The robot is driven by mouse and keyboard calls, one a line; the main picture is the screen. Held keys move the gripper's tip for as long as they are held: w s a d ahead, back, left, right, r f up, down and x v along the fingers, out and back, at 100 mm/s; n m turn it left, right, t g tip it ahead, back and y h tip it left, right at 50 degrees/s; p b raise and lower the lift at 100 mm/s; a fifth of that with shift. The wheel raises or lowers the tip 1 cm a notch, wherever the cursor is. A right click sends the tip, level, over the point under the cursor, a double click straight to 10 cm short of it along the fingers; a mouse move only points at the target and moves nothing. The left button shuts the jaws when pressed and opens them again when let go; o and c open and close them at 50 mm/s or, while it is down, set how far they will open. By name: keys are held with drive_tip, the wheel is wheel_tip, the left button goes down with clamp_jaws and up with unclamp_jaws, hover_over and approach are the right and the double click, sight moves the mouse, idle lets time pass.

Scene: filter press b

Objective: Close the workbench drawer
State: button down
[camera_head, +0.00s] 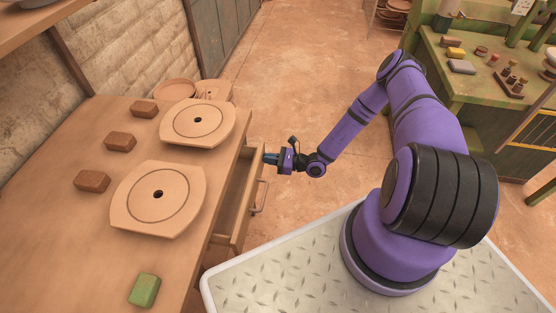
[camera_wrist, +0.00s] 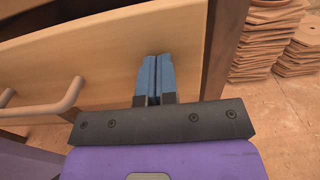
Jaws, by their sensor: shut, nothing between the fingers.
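The workbench drawer (camera_head: 240,195) stands pulled out from the right side of the wooden workbench (camera_head: 70,230). Its bar handle (camera_head: 259,197) is on the outer face of the front panel. My gripper (camera_head: 269,158) is at the far end of the drawer front. In the wrist view, my gripper's blue fingers (camera_wrist: 154,80) are together and empty, over the drawer's front panel (camera_wrist: 112,62). The handle (camera_wrist: 50,105) lies to their left, apart from them. I cannot tell whether the fingertips touch the panel.
Stacked plates (camera_wrist: 270,38) stand beyond the drawer. A green table (camera_head: 480,85) with small items is at the back right. Floor between is clear.

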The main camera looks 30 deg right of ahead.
drive_tip(key=x, duration=0.8)
drive_tip(key=shift+w+a, duration=0.2)
drive_tip(key=shift+a, duration=0.15)
drive_tip(key=shift+a+r, duration=0.1)
drive_tip(key=shift+r, duration=0.05)
drive_tip(key=shift+d, duration=0.3)
drive_tip(key=v, duration=1.4)
drive_tip(key=shift+s, duration=0.1)
